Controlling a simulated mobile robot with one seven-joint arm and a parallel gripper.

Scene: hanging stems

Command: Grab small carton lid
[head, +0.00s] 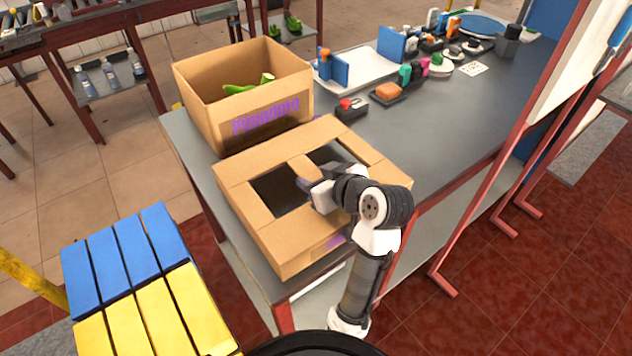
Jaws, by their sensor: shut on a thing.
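The small carton lid (356,142) is a flat brown cardboard top with dark openings and a strip between them. It lies over the low carton (290,262) at the near end of the grey table. My gripper (306,184) reaches in from the right and is shut on the strip in the middle of the lid. My wrist and arm hide part of the lid's right side. I cannot tell whether the lid is lifted off the carton at all.
A taller open carton (272,122) with green produce (243,88) stands just behind. The grey table (440,150) is bare to the right. A red and black item (350,108) and an orange block (389,90) lie farther back. Blue and yellow slats (150,295) are at lower left.

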